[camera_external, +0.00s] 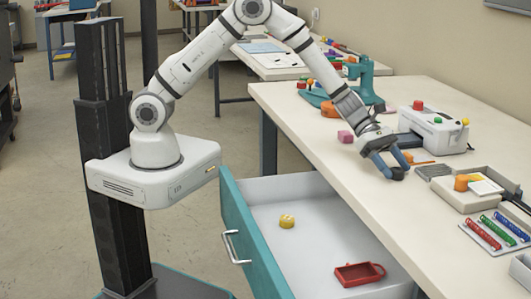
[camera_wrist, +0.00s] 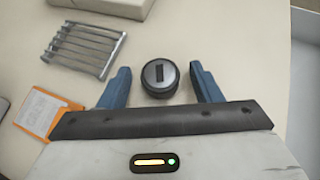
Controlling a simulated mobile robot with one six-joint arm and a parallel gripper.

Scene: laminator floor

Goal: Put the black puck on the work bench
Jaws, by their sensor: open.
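The work bench (camera_external: 300,117) is a long pale table that runs along the right side. The black puck (camera_wrist: 160,76) shows in the wrist view, a round dark thing with a slot mark on its top. It appears to rest on the bench top, between and slightly beyond my two blue fingers. My gripper (camera_external: 396,164) points down close over the bench near its front edge, in the external view. In the wrist view my gripper (camera_wrist: 160,82) is open, with a gap between each finger and the puck. In the external view the puck is hidden or cannot be made out.
An open drawer (camera_external: 310,228) below the bench holds a yellow round thing (camera_external: 287,221) and a red tray (camera_external: 360,274). A silver ribbed rack (camera_wrist: 85,48) and an orange-edged card (camera_wrist: 40,112) lie left of the puck. A white machine (camera_external: 433,130) stands behind my gripper.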

